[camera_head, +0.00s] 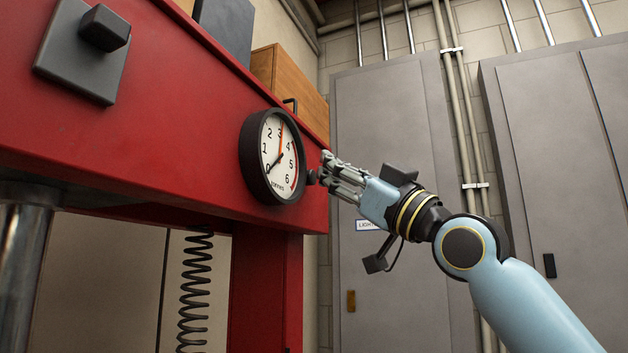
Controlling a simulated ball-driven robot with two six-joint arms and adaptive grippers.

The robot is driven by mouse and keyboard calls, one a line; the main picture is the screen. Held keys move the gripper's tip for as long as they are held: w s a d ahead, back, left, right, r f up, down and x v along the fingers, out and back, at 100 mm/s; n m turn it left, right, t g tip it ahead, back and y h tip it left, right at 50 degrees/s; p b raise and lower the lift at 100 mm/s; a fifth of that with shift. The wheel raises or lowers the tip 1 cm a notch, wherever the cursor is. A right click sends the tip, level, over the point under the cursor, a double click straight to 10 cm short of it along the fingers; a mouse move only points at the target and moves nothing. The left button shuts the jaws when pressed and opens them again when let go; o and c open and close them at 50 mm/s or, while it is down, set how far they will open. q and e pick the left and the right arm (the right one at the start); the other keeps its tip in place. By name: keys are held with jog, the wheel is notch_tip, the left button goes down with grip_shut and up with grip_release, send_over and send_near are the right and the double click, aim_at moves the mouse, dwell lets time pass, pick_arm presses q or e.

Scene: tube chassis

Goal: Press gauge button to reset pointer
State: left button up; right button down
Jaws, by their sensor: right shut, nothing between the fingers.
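The round gauge (272,157) has a black rim and a white dial, and is mounted on the red beam. Its orange pointer stands up near the 3, and its black pointer points down left near the 0. A small dark knob, which looks like the button (312,177), sticks out at the right side of the gauge. My right gripper (325,168) is shut and empty, its fingertips at or very close to the button. I cannot tell whether they touch it. My left gripper is not in view.
The red beam (170,120) of the machine frame fills the left, with a grey block (104,28) on its face. A black coiled cable (196,290) hangs below. Grey cabinets (390,130) and wall pipes stand behind my right arm. A wooden box (290,82) sits above the beam.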

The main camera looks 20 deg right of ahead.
jog(key=shift+w+a+b, duration=0.3)
jog(key=shift+w, duration=0.05)
dwell(1.0)
jog(key=shift+s+d, duration=0.1)
jog(key=shift+s+d+p, duration=0.45)
jog(key=shift+s+p, duration=0.05)
jog(key=shift+s, duration=0.1)
dwell(0.7)
